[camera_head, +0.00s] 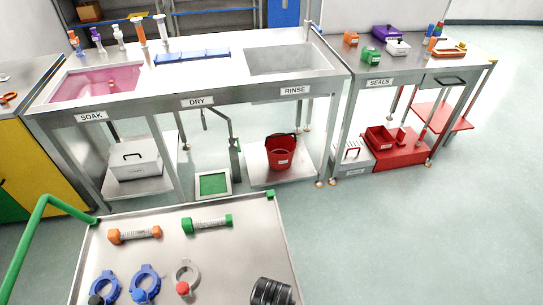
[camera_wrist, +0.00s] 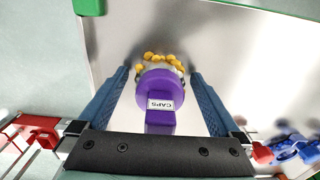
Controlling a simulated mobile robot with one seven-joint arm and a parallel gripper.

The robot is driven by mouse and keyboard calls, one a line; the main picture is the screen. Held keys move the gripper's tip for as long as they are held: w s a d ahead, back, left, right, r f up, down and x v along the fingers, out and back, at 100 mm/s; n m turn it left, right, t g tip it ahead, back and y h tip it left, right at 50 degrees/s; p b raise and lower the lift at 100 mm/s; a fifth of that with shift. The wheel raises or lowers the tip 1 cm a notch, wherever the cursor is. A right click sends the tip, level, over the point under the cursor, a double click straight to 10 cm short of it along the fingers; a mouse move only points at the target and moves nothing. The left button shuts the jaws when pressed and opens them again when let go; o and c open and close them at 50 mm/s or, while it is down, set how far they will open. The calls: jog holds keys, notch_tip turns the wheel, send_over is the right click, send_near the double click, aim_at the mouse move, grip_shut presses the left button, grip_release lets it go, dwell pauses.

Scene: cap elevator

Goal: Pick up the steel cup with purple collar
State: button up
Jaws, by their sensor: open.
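The cup with the purple collar (camera_wrist: 160,88) shows in the wrist view, just above the middle. A purple tab labelled CAPS sticks out from it toward my gripper. Several yellow-orange pieces show at its far side, and little of its steel body is visible. My gripper (camera_wrist: 160,73) is open, with one blue finger on each side of the cup and a visible gap on both sides. How far the fingers reach down past the collar is hard to tell. I cannot make out the cup in the head view.
Blue clamps also show at lower right in the wrist view (camera_wrist: 290,148). Behind stand the sink bench (camera_head: 225,90) and the SEALS table (camera_head: 385,68).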

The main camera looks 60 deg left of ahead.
grip_shut()
dwell(0.3)
jog(key=shift+r, duration=0.1)
